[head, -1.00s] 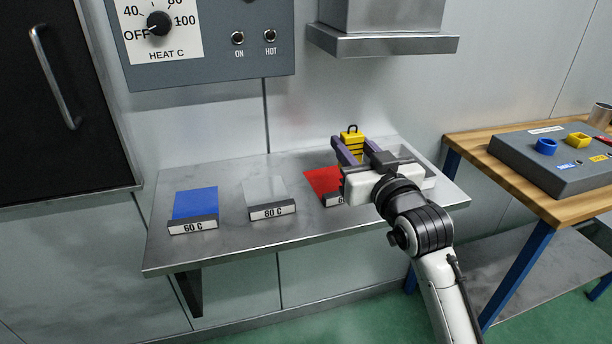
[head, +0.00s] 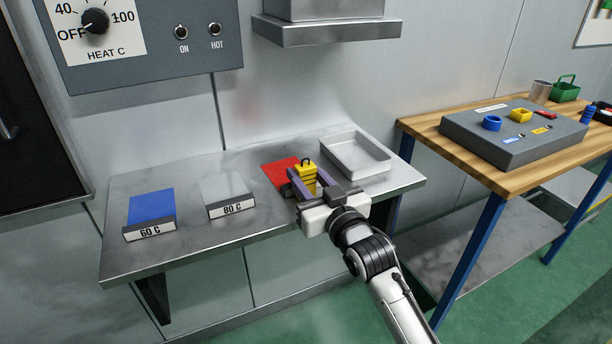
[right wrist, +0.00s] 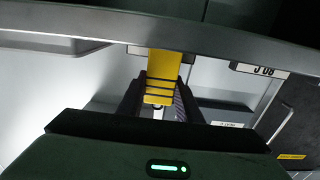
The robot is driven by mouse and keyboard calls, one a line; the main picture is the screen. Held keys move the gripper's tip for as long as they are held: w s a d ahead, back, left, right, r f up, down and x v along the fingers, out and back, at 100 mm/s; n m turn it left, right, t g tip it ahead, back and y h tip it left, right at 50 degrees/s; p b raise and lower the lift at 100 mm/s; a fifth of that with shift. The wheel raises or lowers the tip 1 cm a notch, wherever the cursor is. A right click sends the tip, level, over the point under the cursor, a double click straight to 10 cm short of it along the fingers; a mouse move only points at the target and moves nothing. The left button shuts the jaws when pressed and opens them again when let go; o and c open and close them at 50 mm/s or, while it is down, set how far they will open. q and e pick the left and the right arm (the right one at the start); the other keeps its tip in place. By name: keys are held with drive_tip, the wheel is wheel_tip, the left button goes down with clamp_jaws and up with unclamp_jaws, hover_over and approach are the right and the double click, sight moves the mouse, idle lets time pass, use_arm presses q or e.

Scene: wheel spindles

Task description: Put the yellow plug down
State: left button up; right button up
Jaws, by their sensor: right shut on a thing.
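The yellow plug (head: 306,171), banded with dark lines and topped by a black loop handle, is held upright between the fingers of my right gripper (head: 304,178). It is at the right edge of the red pad (head: 280,173) on the metal shelf (head: 252,236). I cannot tell whether its bottom touches the shelf. The right wrist view shows the yellow plug (right wrist: 163,66) between both fingers. The red pad's front label is hidden behind the gripper. My left gripper is not in view.
A blue pad (head: 151,205) labelled 60 C and a grey pad (head: 224,187) labelled 80 C lie to the left. A pale empty tray (head: 372,176) is just right of the plug. A wooden bench (head: 420,128) with a grey socket box (head: 481,138) stands at right.

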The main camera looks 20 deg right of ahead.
drive_tip(key=shift+f, duration=0.15)
drive_tip(key=o, duration=1)
drive_tip(key=shift+o, duration=0.2)
